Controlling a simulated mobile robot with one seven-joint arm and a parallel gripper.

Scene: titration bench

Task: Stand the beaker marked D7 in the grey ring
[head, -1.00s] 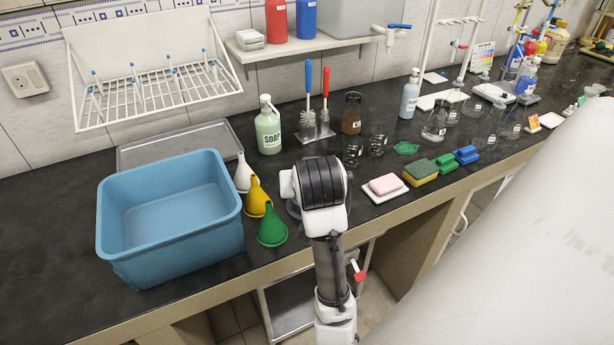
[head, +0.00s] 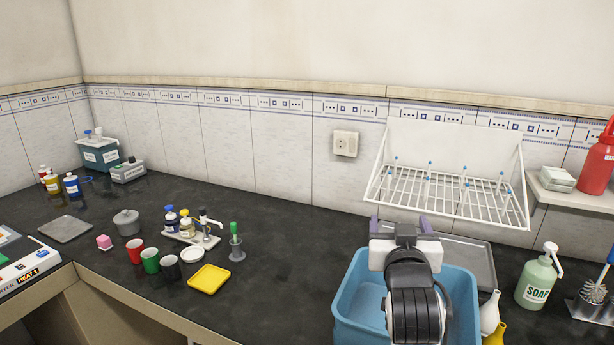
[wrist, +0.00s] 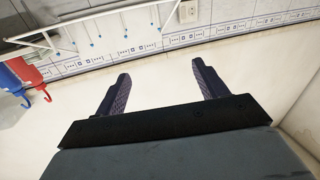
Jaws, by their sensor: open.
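My gripper (head: 400,226) is in the head view, over the far side of the blue basin. Its two dark purple fingers stand apart with nothing between them. In the wrist view the open fingers (wrist: 160,75) point at the tiled wall, with no vessel between or near them. I cannot make out a beaker marked D7 or a grey ring in either current view.
The blue basin (head: 345,318) stands below my arm, with a grey tray (head: 468,258) behind it. A white drying rack (head: 450,200) hangs on the wall. A soap bottle (head: 537,280) stands right. Cups (head: 150,261) and a yellow tray (head: 209,279) stand left; bench between is clear.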

